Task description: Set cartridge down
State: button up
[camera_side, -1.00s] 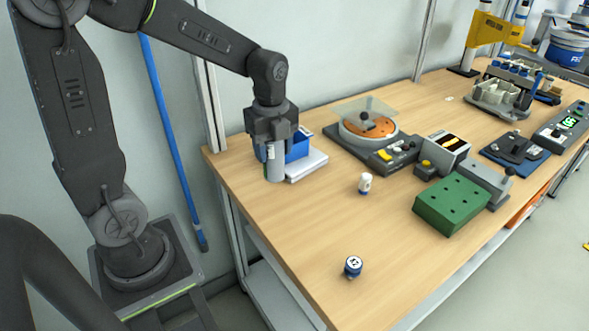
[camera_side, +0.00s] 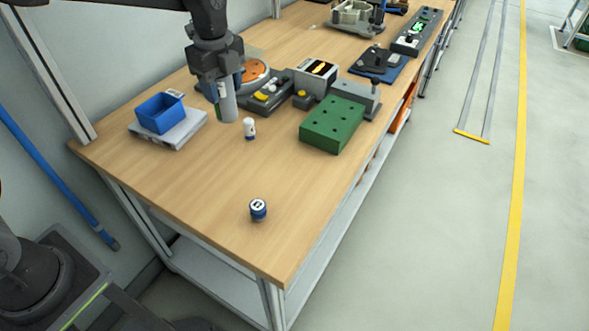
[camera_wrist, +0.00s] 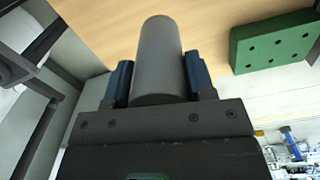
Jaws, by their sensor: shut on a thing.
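The cartridge (camera_side: 228,108) is a grey cylinder that hangs upright, end down, from my gripper (camera_side: 222,86) in the side view. My gripper is shut on its upper part. In the wrist view the grey cylinder (camera_wrist: 158,55) sits between the two blue-grey fingers of my gripper (camera_wrist: 158,78), with the wooden table beyond. I cannot tell how far its lower end is above the table. A small white bottle (camera_side: 249,129) stands just right of the cartridge in the side view. The green block with holes (camera_side: 331,126) lies further right and shows in the wrist view (camera_wrist: 275,42).
A blue bin (camera_side: 161,113) sits on a white scale (camera_side: 177,129) at left. A small blue-and-white jar (camera_side: 258,209) stands near the front. The wood around that jar is clear.

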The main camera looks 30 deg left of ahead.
jog(key=shift+w+d+f, duration=0.55)
jog(key=shift+d+f, duration=1.35)
jog(key=shift+d, duration=0.6)
jog(key=shift+w+d+f, duration=0.6)
jog(key=shift+d+f, duration=1.3)
jog(key=shift+d, duration=0.65)
jog(key=shift+w+d+f, duration=0.55)
jog(key=shift+d+f, duration=1.35)
jog(key=shift+d, duration=0.6)
jog(key=shift+f, duration=0.15)
jog(key=o, duration=1)
notch_tip(320, 180, up, 12)
jog(key=shift+r, duration=0.15)
